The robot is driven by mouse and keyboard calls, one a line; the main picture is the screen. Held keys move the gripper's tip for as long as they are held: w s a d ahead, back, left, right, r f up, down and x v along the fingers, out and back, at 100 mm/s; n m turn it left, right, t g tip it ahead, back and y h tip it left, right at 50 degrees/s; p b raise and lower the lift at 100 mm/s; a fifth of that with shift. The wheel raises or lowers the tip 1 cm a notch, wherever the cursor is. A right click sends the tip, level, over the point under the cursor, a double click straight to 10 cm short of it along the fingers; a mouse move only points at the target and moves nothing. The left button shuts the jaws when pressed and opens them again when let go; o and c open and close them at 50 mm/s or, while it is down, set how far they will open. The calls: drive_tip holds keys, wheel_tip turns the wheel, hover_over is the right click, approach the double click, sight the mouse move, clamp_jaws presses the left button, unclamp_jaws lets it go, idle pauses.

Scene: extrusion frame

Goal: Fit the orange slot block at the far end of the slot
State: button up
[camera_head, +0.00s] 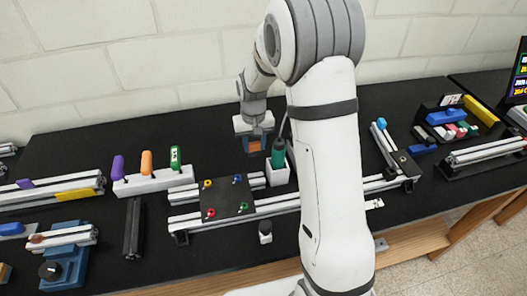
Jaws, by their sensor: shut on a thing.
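My gripper (254,137) hangs in the middle of the picture, left of my arm's large white link, with its fingers pointing down. It is shut on a small orange block, the orange slot block (254,146), of which only a small part shows between the fingers. The block looks held above the bench behind the frame; its exact height is hard to tell. The extrusion frame (265,208) runs across the bench, with long silver slotted rails and a black plate (227,198) carrying several coloured knobs. My arm hides the middle right of the frame.
A white holder (152,182) with purple, orange and green handles stands left. A short rail with a blue knob (381,123) angles back at right. The bench behind the left rack is clear.

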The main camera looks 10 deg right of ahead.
sight(255, 151)
drive_tip(key=shift+d+f+p, duration=0.1)
drive_tip(key=shift+f+p, duration=0.35)
drive_tip(key=shift+f, duration=2.2)
drive_tip(key=shift+f, duration=0.1)
drive_tip(key=o, duration=0.5)
drive_tip(key=shift+f, duration=0.1)
drive_tip(key=o, duration=0.5)
